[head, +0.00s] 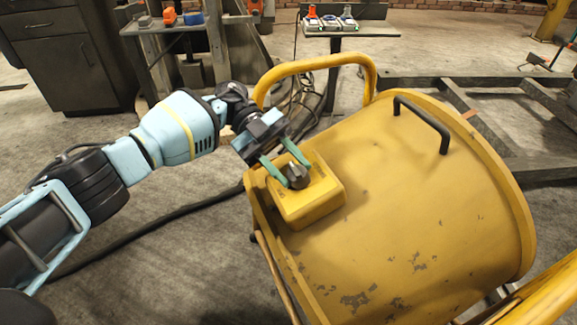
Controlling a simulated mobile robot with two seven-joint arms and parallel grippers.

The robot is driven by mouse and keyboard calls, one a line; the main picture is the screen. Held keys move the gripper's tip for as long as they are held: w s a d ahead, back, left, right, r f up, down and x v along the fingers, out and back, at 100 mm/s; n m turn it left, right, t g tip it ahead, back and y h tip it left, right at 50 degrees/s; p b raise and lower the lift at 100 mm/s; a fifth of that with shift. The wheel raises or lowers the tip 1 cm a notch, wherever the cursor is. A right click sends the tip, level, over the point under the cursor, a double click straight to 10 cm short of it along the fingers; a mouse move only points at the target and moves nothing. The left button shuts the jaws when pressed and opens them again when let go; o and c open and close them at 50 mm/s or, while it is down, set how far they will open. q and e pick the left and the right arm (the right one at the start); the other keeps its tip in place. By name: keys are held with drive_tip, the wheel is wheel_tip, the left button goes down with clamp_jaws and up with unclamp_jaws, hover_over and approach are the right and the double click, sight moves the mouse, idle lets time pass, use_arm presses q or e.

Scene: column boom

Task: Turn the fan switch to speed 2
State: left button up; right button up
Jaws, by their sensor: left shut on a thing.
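The fan is a large yellow drum (420,200) with scuffed paint, filling the right half of the head view. A yellow switch box (318,205) sits on its upper left side, with a dark round knob (297,177) on top. My left gripper (285,170) reaches in from the left, its green fingers on both sides of the knob and shut on it. Markings on the box face are too small to read, and the fingers cover part of it. My right gripper is not in view.
A yellow tube handle (318,64) arches behind the box, and a black handle (424,124) stands on the drum. A small table (352,31) with colored items and a dark cabinet (68,55) stand behind. A black cable (150,230) crosses the floor.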

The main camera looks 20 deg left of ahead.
use_arm(q)
drive_tip(key=o, duration=1)
drive_tip(key=shift+d, duration=0.1)
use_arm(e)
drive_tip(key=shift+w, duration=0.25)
use_arm(q)
drive_tip(key=b+v, duration=0.2)
drive_tip(key=v, duration=0.5)
drive_tip(key=shift+w+a+b, duration=0.2)
drive_tip(key=shift+a+b, duration=0.15)
drive_tip(key=shift+b, duration=0.05)
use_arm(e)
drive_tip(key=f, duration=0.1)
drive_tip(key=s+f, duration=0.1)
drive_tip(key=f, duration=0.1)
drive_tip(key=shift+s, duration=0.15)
use_arm(q)
drive_tip(key=shift+r, duration=0.1)
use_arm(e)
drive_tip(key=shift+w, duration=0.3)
